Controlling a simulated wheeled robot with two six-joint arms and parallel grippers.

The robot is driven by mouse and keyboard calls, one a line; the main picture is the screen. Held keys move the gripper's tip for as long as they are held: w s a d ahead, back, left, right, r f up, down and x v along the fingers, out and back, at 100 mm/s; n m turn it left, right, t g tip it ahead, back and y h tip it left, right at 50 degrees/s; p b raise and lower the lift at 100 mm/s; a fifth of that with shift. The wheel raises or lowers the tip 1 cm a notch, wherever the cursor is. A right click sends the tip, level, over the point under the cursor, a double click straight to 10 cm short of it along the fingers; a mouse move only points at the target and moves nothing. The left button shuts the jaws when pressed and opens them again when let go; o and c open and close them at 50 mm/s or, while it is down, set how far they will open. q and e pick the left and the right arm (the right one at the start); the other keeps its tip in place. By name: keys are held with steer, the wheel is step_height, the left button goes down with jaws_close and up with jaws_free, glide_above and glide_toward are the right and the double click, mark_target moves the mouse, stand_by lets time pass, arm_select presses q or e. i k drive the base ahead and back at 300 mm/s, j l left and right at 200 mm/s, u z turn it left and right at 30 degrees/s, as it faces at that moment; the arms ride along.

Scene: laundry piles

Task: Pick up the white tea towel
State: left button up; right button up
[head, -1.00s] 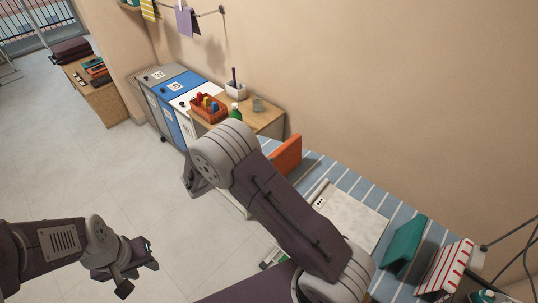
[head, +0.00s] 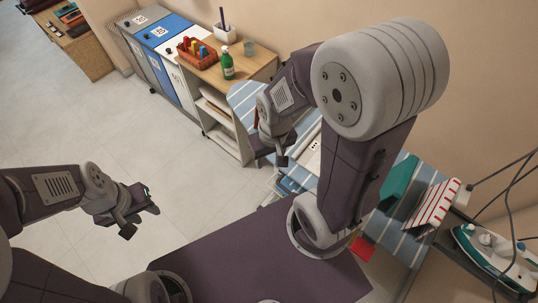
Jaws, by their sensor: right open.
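A white cloth with a few dark dots at its edge (head: 314,158) lies on the blue striped board (head: 243,95). Only a narrow strip of it shows; my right arm hides the rest. A folded white cloth with red stripes (head: 432,205) stands at the right end of the board. My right gripper (head: 272,161) is over the board's near left edge, to the left of the white strip. It points down, open and apart from the cloth. My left gripper (head: 143,219) is above the bare floor at the left, its fingers apart and empty.
A teal folded cloth (head: 397,180) stands beside the striped one. An iron (head: 495,250) with cables is at the far right. A wooden shelf unit (head: 238,75) holds a green bottle (head: 227,66) and a red caddy (head: 198,58). The floor at left is clear.

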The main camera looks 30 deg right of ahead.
mark_target(429, 210)
steer(key=z, duration=3.2)
